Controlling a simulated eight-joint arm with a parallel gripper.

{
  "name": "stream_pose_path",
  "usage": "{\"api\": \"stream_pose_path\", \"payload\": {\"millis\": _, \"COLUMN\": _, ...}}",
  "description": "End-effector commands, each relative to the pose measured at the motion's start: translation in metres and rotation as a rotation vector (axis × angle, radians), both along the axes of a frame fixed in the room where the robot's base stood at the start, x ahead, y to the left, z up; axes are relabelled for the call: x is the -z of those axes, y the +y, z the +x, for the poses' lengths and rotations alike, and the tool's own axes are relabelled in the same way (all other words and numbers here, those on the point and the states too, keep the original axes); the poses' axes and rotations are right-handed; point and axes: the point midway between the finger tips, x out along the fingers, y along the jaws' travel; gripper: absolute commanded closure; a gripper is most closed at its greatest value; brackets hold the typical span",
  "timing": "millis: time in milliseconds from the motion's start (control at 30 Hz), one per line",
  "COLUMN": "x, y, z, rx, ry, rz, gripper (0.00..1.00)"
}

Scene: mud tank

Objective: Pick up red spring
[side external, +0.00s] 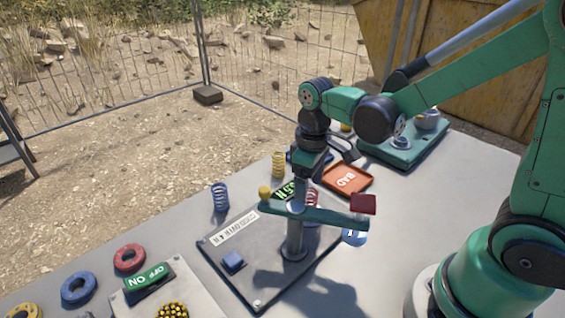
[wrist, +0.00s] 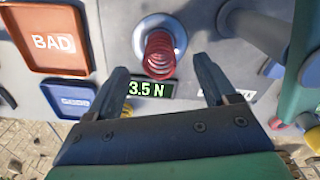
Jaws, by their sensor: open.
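The red spring (wrist: 160,55) stands on a round metal plate beside the green 3.5 N display (wrist: 148,89) in the wrist view. In the side view the spring (side external: 313,195) is partly hidden behind the green beam and post. My gripper (wrist: 160,70) is open, with one finger on either side of the spring in the wrist picture and no clear contact. In the side view my gripper (side external: 309,168) points down close above the spring, and its fingertips are hard to make out.
A green beam (side external: 325,214) on a grey post (side external: 294,235) stands in front of the spring. A blue spring (side external: 220,197) and a yellow spring (side external: 278,164) stand nearby. The BAD tray (wrist: 50,68) and the blue GOOD tray (wrist: 68,98) lie close by.

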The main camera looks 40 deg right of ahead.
Motion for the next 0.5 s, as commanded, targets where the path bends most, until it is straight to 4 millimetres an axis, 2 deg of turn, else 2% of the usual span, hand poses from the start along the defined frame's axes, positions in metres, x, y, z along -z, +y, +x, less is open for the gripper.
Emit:
{"api": "stream_pose_path", "payload": {"millis": 233, "x": 0.029, "y": 0.000, "z": 0.000, "rx": 0.001, "ry": -0.002, "rz": 0.000, "gripper": 0.22}}
{"api": "stream_pose_path", "payload": {"millis": 500, "x": 0.040, "y": 0.000, "z": 0.000, "rx": 0.002, "ry": -0.002, "rz": 0.000, "gripper": 0.22}}
